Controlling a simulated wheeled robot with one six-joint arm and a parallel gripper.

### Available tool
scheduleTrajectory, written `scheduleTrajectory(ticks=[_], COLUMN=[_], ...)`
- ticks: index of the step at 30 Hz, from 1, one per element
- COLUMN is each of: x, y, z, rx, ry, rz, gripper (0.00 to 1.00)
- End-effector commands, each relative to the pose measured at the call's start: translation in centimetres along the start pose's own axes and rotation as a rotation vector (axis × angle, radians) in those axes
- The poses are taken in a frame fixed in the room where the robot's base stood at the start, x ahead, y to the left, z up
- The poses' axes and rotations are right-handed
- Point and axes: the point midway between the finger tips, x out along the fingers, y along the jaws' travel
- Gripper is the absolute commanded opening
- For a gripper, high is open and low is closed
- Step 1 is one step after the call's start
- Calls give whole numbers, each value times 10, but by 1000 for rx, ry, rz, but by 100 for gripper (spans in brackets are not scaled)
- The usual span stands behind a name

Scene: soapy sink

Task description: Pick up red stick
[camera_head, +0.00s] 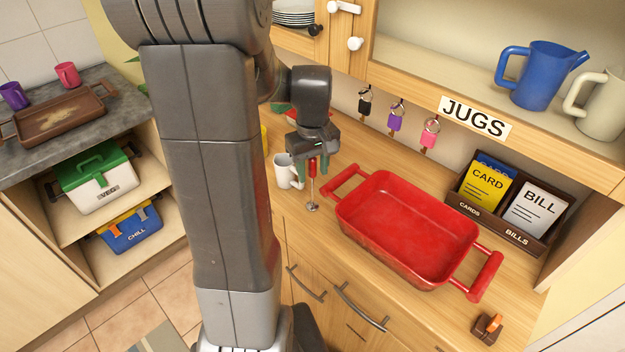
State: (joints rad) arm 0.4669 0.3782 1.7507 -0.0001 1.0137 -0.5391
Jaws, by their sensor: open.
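The red stick (312,165) has a red upper part and a thin pale shaft that runs down to a small round metal end near the wooden counter. It looks upright. My gripper (311,171) points down over it, with its greenish fingers apart on either side of the red part. The gripper is open. Whether a finger touches the stick cannot be told. The stick's top is partly hidden by the gripper.
A white mug (285,171) stands just left of the gripper. A large red roasting dish (352,222) sits close on the right. Keys (397,119) hang behind, below the jug shelf. A card and bill holder (470,210) stands at the back right. The counter's front edge is near.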

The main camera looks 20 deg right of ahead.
Motion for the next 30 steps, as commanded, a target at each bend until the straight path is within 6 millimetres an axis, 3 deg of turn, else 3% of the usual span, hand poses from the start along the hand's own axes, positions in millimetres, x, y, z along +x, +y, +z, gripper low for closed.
scheduleTrajectory(ticks=[3, 10, 17, 26, 30], x=[10, 12, 12, 10, -6], y=[0, 0, 0, 0, 0], z=[0, 0, 0, 0, -1], rx=[0, 0, 0, 0, 0], ry=[0, 1, 1, 2, 4], rz=[0, 1, 1, 1, 3], gripper=[42, 42, 0, 0, 0])
